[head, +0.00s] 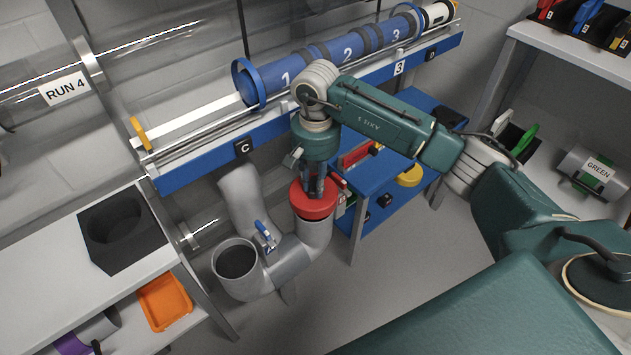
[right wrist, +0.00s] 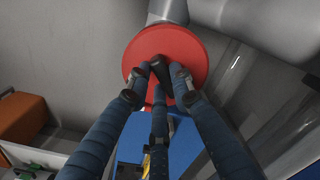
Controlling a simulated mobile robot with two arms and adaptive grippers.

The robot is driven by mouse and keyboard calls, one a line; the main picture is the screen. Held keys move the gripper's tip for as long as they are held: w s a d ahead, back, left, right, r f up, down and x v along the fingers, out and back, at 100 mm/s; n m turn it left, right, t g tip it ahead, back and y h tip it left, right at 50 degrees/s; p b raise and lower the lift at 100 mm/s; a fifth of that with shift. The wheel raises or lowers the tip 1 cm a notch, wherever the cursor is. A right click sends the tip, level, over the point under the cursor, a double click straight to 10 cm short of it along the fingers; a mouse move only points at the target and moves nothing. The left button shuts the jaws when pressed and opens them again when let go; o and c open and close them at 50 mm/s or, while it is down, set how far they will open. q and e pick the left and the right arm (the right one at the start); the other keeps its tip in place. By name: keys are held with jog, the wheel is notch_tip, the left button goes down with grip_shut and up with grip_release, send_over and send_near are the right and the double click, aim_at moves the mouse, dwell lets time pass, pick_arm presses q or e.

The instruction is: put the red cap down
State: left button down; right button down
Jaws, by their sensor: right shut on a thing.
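The red cap (head: 315,207) is a round disc, over the right upright mouth of the grey U-shaped pipe (head: 313,237) in the head view. I cannot tell whether it touches the rim. In the right wrist view the cap (right wrist: 186,45) faces me with a dark knob (right wrist: 161,73) in its middle. My right gripper (head: 314,187) points down onto the cap and is shut on its knob; its dark blue fingers (right wrist: 160,85) surround the knob in the wrist view. My left gripper is not in view.
The pipe's left mouth (head: 237,258) is open. A blue bench (head: 385,170) with a yellow disc (head: 410,176) stands right of the cap. A blue rail (head: 205,166) carries a blue numbered tube (head: 320,55) behind. A black block (head: 122,230) sits on the left shelf, above an orange tray (head: 165,302).

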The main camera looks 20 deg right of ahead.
jog(key=shift+f+b, duration=0.3)
jog(key=shift+f, duration=0.2)
jog(key=c, duration=1.5)
grip_release()
jog(key=shift+c, duration=0.2)
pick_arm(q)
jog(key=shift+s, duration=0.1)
pick_arm(e)
jog(key=shift+r, duration=0.1)
jog(key=shift+r+p, duration=0.25)
jog(key=shift+p, duration=0.05)
jog(key=shift+r+p, duration=0.45)
jog(key=shift+r, duration=0.05)
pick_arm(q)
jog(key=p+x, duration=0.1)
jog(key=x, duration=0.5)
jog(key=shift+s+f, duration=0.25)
pick_arm(e)
notch_tip(320, 180, up, 12)
jog(key=shift+f, duration=0.15)
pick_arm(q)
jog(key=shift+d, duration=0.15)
